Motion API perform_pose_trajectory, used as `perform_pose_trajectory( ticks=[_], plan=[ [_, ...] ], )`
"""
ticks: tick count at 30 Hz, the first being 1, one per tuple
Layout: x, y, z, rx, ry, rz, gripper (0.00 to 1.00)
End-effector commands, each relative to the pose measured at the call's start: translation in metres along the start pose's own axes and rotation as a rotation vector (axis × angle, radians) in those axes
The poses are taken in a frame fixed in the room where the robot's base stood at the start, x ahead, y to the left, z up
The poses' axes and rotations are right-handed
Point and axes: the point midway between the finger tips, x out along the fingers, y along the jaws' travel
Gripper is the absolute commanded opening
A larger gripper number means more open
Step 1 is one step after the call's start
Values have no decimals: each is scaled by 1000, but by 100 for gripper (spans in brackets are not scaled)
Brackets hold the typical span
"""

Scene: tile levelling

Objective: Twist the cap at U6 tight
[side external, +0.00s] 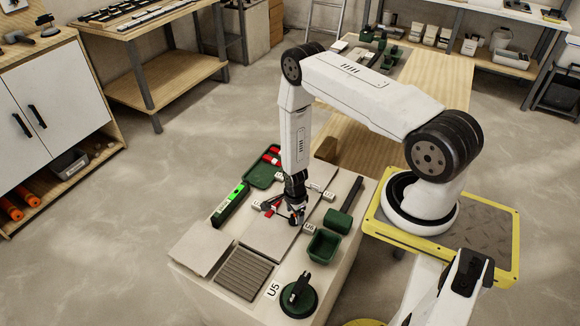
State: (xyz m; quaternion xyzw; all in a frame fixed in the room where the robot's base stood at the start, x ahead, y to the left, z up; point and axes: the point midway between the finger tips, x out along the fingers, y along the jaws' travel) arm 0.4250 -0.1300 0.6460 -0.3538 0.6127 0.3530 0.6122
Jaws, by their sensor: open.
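My gripper (297,217) points straight down over the tiles, low and close to the small U6 label (309,227). Its jaws are open. Small red pieces, which look like levelling caps, show at the gripper; one (269,212) is just to its left. The cap at U6 is mostly hidden by the gripper, so I cannot tell whether the fingers touch it or are around it. Large grey tiles (268,238) lie under and around the gripper on the light workbench.
A green tray with red pieces (262,174) stands behind, and a level with a bright green window (231,204) lies left. A green bin (323,246), a dark green-handled tool (345,207) and a round suction cup (298,296) are to the right and front. A ribbed grey panel (243,273) lies in front.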

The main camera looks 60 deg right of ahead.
Motion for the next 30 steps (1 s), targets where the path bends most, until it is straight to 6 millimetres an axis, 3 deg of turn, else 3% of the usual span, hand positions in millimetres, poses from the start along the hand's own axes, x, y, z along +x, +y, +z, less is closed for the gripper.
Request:
perform_pose_trajectory(
  ticks=[18, 30],
  plan=[
    [-59, -1, 0, 0, -2, -2, 81],
    [-72, 0, 0, 1, -2, 0, 81]
  ],
)
